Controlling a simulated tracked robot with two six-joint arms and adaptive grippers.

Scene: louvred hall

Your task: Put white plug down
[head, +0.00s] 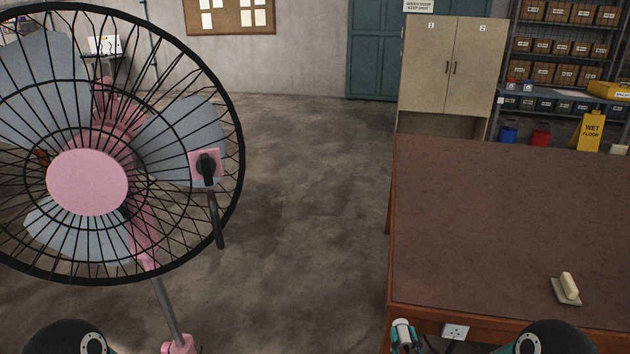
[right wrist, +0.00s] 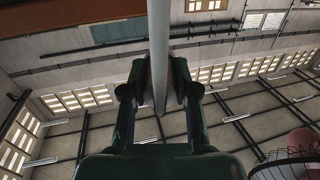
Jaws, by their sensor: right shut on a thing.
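The white plug (head: 402,324) shows at the bottom of the head view, beside the front left corner of the brown-topped table. My right gripper (head: 405,340) is shut on it, and only the tip area shows at the picture's edge. In the right wrist view my right gripper (right wrist: 158,95) has its two dark fingers closed on either side of a long pale bar (right wrist: 158,40); I cannot tell whether this is part of the plug. My left gripper is out of view.
The table (head: 500,210) has a mostly bare top with a pale-handled block (head: 567,288) near its front right. A white socket (head: 456,331) sits on its front, with a dark cable nearby. A large pink fan (head: 88,182) stands at left. Open floor lies between.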

